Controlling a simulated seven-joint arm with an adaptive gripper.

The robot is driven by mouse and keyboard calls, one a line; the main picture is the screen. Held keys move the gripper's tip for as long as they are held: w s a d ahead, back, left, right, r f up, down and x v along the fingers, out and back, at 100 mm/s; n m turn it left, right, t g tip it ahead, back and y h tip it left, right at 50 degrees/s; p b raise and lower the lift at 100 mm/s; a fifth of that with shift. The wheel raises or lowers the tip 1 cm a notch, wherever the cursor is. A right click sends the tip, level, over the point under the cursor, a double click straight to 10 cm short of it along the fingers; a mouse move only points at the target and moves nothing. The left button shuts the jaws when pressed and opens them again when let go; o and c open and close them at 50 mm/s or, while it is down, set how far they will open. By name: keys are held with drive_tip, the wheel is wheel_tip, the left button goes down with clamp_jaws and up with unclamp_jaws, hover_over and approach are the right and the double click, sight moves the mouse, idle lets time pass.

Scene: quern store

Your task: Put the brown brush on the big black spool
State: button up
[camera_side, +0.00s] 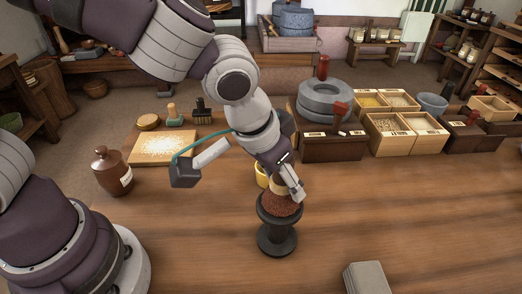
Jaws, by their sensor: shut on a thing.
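The big black spool (277,242) stands upright on the wooden table near the middle of the side view. The brown brush (282,208) has reddish-brown bristles that face down at the spool's top flange. My gripper (290,188) points down over the spool and is shut on the brush's pale upper part, which the fingers partly hide. The bristles look to be at or just above the flange; I cannot tell whether they touch it.
A brown lidded jar (111,172) and a board with pale grain (150,149) are at left. A stone quern (325,101) and wooden grain boxes (417,134) are behind right. A grey block (367,280) lies at the front.

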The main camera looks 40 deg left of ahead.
drive_tip(key=shift+f, duration=0.1)
drive_tip(key=o, duration=1.1)
drive_tip(key=d+v, duration=0.1)
drive_tip(key=v, duration=1)
drive_tip(key=shift+n+t+y, duration=0.4)
drive_tip(key=shift+n+t, duration=0.1)
drive_tip(key=shift+n, duration=0.4)
drive_tip(key=s+a, duration=0.1)
drive_tip(key=a, duration=0.4)
drive_tip(key=s+a+f, duration=0.1)
drive_tip(key=s+a, duration=0.1)
drive_tip(key=a, duration=0.3)
drive_tip(key=s+a+f, duration=0.1)
drive_tip(key=a, duration=0.5)
drive_tip(key=shift+s+a, duration=0.1)
drive_tip(key=shift+s, duration=0.2)
